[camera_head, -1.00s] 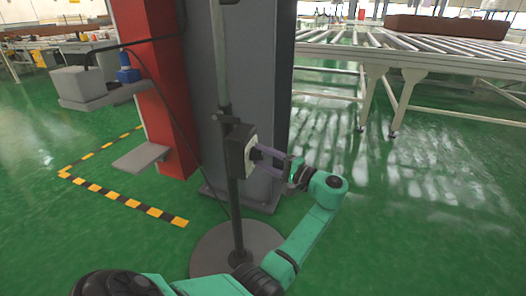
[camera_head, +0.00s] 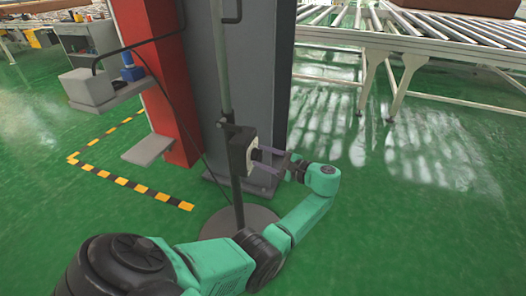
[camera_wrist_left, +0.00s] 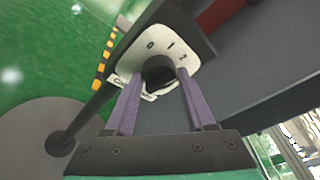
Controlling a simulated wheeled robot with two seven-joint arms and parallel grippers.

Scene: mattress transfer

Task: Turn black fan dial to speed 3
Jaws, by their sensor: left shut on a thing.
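The black fan dial (camera_wrist_left: 160,70) sits on a white plate (camera_wrist_left: 186,48) on the fan's dark control box (camera_head: 238,150). In the left wrist view the plate shows the marks 0, 1 and 2; a 3 is not visible and its lower part is covered. I cannot tell which mark the dial points to. My left gripper (camera_head: 258,160) reaches the box from the right, its purple fingers shut on the dial, one on each side. It also shows in the left wrist view (camera_wrist_left: 160,82). My right gripper is not in view.
The fan's pole (camera_head: 224,70) rises from a round base (camera_head: 262,214) on the green floor. A grey and red column (camera_head: 200,80) stands close behind. A small grey shelf (camera_head: 148,150) juts out left. A roller conveyor (camera_head: 420,45) stands at the back right. Floor at the right is open.

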